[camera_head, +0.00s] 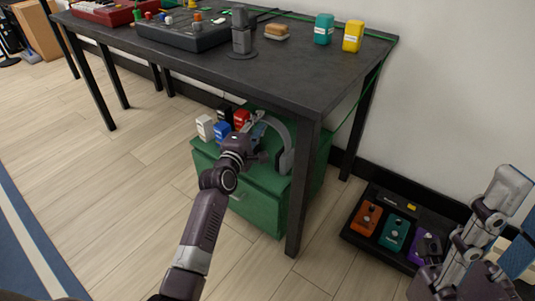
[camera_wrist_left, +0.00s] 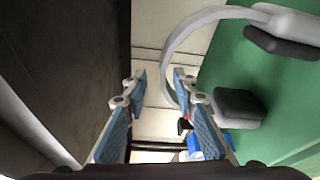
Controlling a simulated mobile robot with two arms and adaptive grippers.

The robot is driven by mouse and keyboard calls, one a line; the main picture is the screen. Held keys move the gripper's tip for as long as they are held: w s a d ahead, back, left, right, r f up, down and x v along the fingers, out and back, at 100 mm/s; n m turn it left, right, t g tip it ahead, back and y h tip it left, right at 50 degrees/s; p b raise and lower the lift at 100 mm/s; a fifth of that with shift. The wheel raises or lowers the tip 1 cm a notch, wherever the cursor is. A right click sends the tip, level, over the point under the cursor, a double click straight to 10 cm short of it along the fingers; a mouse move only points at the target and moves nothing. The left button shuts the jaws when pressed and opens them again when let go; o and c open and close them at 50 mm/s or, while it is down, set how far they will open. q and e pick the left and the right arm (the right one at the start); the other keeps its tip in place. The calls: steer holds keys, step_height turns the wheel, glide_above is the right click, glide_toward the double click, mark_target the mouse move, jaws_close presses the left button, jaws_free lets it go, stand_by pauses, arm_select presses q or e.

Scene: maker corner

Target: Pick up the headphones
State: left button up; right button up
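The grey headphones (camera_head: 287,143) stand on the green cabinet under the dark table, with the band arched upward. My left gripper (camera_head: 258,128) is at the left side of the headphones, close to the band. In the left wrist view the left gripper's fingers (camera_wrist_left: 160,82) are spread apart. The headphone band (camera_wrist_left: 178,42) curves through the space by the right finger, and part of it is hidden behind that finger. The dark ear pads show at the right. I cannot tell whether a finger touches the band.
Small white, blue, red and black boxes (camera_head: 205,127) stand on the green cabinet (camera_head: 258,209) beside the gripper. The table top (camera_head: 290,77) overhangs from above, and its front leg (camera_head: 303,190) stands close on the right. A pedal board (camera_head: 372,239) lies on the floor.

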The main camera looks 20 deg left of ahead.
mark_target(265, 116)
arm_select(q)
steer(key=w, duration=0.1)
steer(key=w+b, duration=0.2)
steer(key=shift+w+d+f, duration=0.25)
steer(key=shift+w+f, duration=0.1)
steer(key=shift+f, duration=0.05)
steer(key=shift+w+r+b, duration=0.15)
steer(key=shift+w+b, duration=0.15)
steer(key=shift+w, duration=0.25)
steer(key=shift+c, duration=0.3)
jaws_close()
